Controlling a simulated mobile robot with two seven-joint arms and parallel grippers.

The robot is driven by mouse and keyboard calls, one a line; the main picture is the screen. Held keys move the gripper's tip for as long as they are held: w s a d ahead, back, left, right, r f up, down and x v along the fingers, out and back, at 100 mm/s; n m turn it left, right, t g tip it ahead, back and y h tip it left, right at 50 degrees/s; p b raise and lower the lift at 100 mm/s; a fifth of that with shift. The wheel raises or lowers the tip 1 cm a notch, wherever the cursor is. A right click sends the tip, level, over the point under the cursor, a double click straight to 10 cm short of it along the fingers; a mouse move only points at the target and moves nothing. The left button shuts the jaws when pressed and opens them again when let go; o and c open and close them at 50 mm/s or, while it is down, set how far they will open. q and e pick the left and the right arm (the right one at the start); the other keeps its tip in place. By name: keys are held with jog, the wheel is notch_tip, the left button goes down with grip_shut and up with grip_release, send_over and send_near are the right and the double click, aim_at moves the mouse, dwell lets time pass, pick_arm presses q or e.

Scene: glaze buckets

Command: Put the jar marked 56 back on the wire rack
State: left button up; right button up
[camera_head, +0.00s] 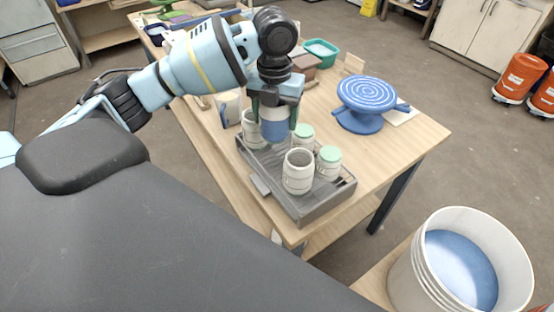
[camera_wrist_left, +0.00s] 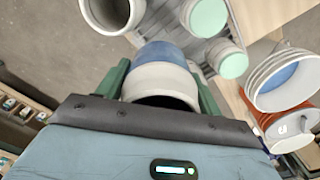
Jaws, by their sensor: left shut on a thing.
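My left gripper (camera_head: 274,118) points down and is shut on a jar (camera_head: 274,129). This jar has a blue lower part and a pale upper part, and it also shows between the fingers in the left wrist view (camera_wrist_left: 162,75). No number is readable on it. The jar is over the back part of the grey wire rack tray (camera_head: 325,200); I cannot tell whether it touches the wires. A pale open jar (camera_head: 298,176), two jars with green tops (camera_head: 303,137) (camera_head: 328,164) and another pale jar (camera_head: 250,135) stand around it. My right gripper is not in view.
A blue banding wheel (camera_head: 366,97) stands on the wooden table (camera_head: 425,135) right of the rack. A pale cup (camera_head: 230,108) and a teal tub (camera_head: 322,50) are farther back. A white bucket of blue glaze (camera_head: 400,280) stands at the lower right.

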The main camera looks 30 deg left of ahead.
pick_arm(q)
jog(key=shift+f, duration=4.95)
jog(key=shift+s+f, duration=0.1)
jog(key=shift+f, duration=0.1)
jog(key=o, duration=1.3)
jog(key=shift+r, duration=0.15)
notch_tip(320, 180, up, 12)
jog(key=shift+r, duration=0.1)
